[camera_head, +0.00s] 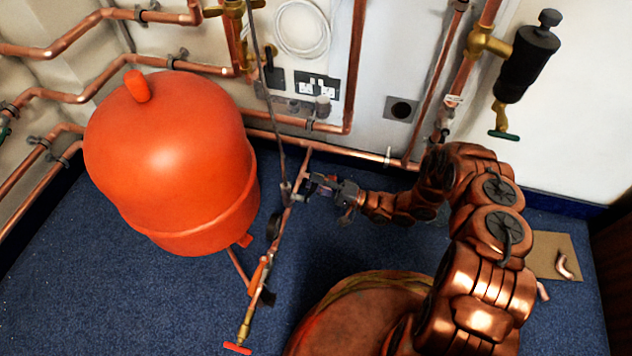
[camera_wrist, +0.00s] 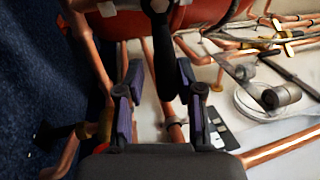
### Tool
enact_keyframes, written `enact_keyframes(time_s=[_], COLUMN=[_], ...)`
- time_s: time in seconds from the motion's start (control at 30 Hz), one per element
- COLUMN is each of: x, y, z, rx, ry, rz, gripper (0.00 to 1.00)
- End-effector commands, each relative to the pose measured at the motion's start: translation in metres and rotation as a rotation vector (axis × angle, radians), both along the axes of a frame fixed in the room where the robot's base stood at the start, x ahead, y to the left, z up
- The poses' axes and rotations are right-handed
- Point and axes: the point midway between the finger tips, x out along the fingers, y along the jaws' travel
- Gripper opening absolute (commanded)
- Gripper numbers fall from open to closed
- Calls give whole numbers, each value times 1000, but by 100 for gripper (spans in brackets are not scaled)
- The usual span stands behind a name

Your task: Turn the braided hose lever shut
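The grey braided hose (camera_head: 272,95) hangs from the upper pipes to a copper pipe beside the red vessel, its lower end at a fitting near my gripper. My gripper (camera_head: 314,184) is just right of that fitting. In the wrist view, my gripper (camera_wrist: 160,76) has its two fingers apart. A dark bar (camera_wrist: 162,50), which looks like the lever, stands in line with the gap between them. I cannot tell whether either finger touches it. In the head view the lever is hard to make out beside the fingers.
The red vessel (camera_head: 175,150) stands close on the left. The slanting copper pipe carries a black lever (camera_head: 273,226) lower down and a red tap handle (camera_head: 237,348) at its end. A copper cylinder (camera_head: 345,315) stands in front. Blue carpet (camera_head: 330,235) lies open between.

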Motion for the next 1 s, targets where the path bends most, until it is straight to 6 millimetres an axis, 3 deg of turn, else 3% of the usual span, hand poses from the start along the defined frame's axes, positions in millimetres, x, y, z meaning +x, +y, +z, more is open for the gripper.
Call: enact_keyframes(time_s=[0.47, 1.0], x=[-1, -23], y=[-9, -96], z=[0, -22], rx=[3, 3], ry=[-4, -2], rz=[-1, -3], gripper=[44, 44])
